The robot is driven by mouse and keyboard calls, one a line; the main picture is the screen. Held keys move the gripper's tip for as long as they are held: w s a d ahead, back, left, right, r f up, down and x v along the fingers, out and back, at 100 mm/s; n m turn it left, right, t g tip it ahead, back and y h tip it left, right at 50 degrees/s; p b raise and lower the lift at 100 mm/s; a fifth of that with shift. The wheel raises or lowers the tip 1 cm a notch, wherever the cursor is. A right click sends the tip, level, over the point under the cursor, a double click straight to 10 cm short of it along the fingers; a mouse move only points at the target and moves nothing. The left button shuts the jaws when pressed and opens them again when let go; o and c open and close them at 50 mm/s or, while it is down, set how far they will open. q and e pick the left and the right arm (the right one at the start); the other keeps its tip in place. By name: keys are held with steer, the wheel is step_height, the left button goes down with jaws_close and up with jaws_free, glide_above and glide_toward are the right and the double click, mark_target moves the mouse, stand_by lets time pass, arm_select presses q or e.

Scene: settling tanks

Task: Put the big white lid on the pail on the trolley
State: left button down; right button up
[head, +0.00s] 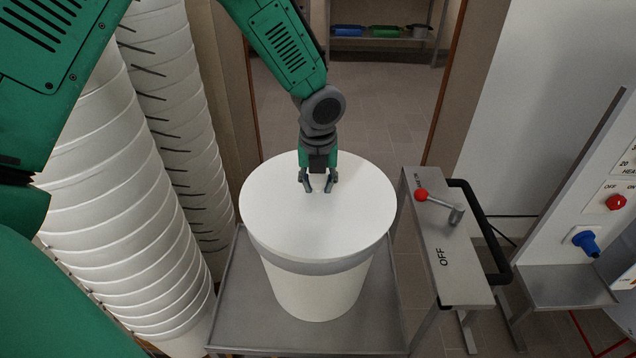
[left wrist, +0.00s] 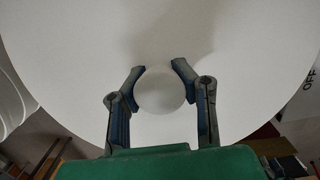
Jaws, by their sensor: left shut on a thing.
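The big white lid (head: 280,208) is a wide round disc. It lies over the mouth of the white pail (head: 316,292), roughly level, covering the opening. A grey band shows just below the lid's front edge; I cannot tell whether the lid is fully seated or slightly above the rim. The pail stands upright on the grey metal trolley (head: 235,315). My left gripper (head: 318,189) comes down from above and is shut on the lid's round knob (left wrist: 160,91), which sits between the fingers in the left wrist view. My right gripper is not in view.
Tall stacks of white pails (head: 130,200) stand close on the left. A grey stand (head: 445,255) with a red-knobbed lever (head: 422,194) and "OFF" marking is just right of the trolley. A panel with a blue plug (head: 585,242) is farther right. Open floor and a shelf lie behind.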

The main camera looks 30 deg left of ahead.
arm_select(q)
steer(key=shift+d, duration=0.2)
steer(key=shift+a, duration=0.15)
steer(key=shift+a+f, duration=0.35)
steer(key=shift+a, duration=0.1)
steer(key=shift+d, duration=0.15)
steer(key=c, duration=1.2)
jaws_free()
steer(key=o, duration=0.5)
steer(key=shift+c, duration=0.2)
steer(key=shift+p, duration=0.3)
